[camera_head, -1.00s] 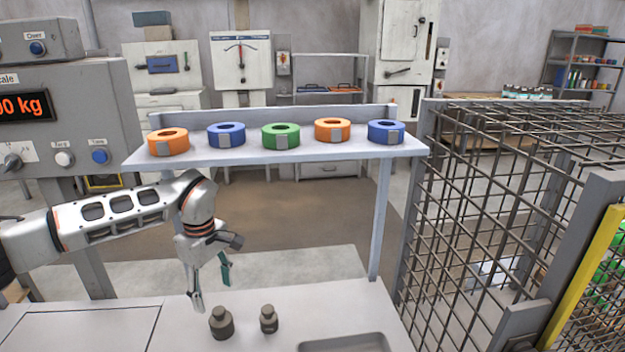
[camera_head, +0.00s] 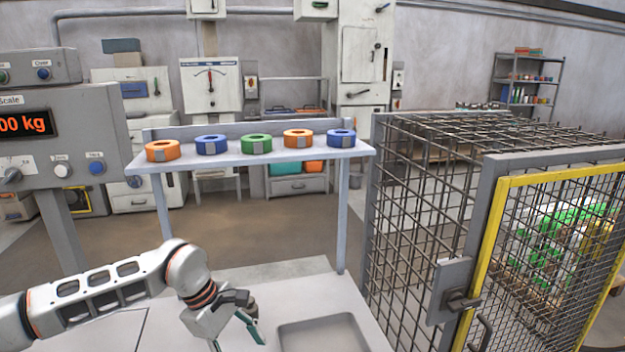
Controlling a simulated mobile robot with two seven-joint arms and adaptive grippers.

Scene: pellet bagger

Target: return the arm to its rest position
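My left arm comes in from the left, low in the head view. Its gripper (camera_head: 232,338) hangs over the light grey worktop (camera_head: 290,294), left of the shallow grey tray (camera_head: 320,338). The fingers are spread, with one teal finger to the right and the other partly cut off by the bottom edge. I see nothing between them. A small dark shape behind the gripper is mostly hidden, and I cannot tell if it is a weight. My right gripper is not in view.
A raised shelf (camera_head: 222,160) with several orange, blue and green rings stands behind the worktop. The scale panel (camera_head: 90,128) is at the left. A mesh cage (camera_head: 425,215) with a yellow-framed gate (camera_head: 545,174) stands close at the right.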

